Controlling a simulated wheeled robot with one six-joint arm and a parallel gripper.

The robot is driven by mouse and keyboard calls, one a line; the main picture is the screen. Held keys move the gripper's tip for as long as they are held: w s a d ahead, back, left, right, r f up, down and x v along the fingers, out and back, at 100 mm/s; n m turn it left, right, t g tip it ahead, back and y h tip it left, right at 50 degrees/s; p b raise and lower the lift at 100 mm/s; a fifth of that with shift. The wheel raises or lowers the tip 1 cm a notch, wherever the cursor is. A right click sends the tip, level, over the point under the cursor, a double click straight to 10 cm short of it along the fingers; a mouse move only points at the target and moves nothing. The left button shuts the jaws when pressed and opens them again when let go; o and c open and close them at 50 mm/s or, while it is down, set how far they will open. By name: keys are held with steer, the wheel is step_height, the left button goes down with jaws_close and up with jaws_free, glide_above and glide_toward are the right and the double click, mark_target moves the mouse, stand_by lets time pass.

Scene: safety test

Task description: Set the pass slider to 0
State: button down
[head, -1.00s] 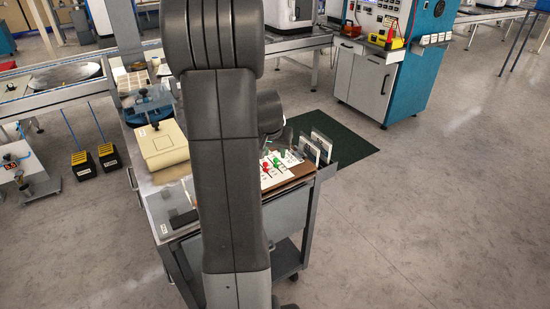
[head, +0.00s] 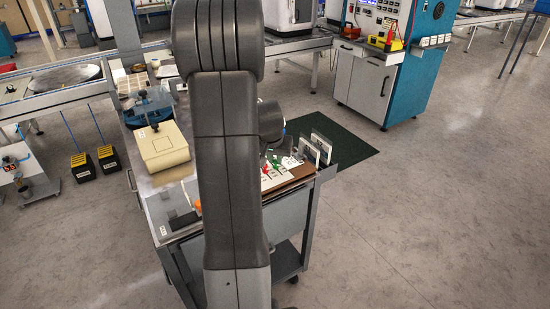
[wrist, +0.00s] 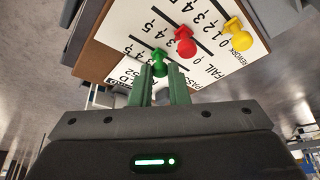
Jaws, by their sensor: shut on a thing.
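In the wrist view a white panel carries three numbered slider tracks. A green slider knob (wrist: 160,62) sits between the fingertips of my gripper (wrist: 161,72), which is shut on it. A red knob (wrist: 185,42) on the FAIL track and a yellow knob (wrist: 238,38) on the REWORK track stand to the right, apart from my fingers. My gripper hides the green track's name and lower numbers, so I cannot read its exact setting. In the head view the white panel (head: 283,180) lies on the cart, partly behind my arm.
The panel rests on a brown board on a grey cart. A beige box (head: 163,147) stands on the cart's left side. Upright clear plates (head: 318,148) stand beyond the panel at the right. A dark floor mat (head: 345,155) lies behind the cart.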

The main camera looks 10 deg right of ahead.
steer(key=shift+w+a+r, duration=0.1)
steer(key=shift+w+a, duration=0.2)
steer(key=shift+w, duration=0.5)
steer(key=shift+w+a+f, duration=0.1)
steer(key=shift+w+a, duration=0.15)
steer(key=shift+w, duration=0.6)
steer(key=shift+w+a+r, duration=0.1)
steer(key=shift+w+a, duration=0.2)
steer(key=shift+w, duration=0.5)
steer(key=c, duration=1.4)
jaws_free()
steer(key=shift+w, duration=0.1)
steer(key=p+v, duration=0.1)
steer(key=v, duration=1.2)
steer(key=shift+a+r, duration=0.1)
steer(key=shift+r, duration=0.25)
steer(key=shift+f, duration=0.1)
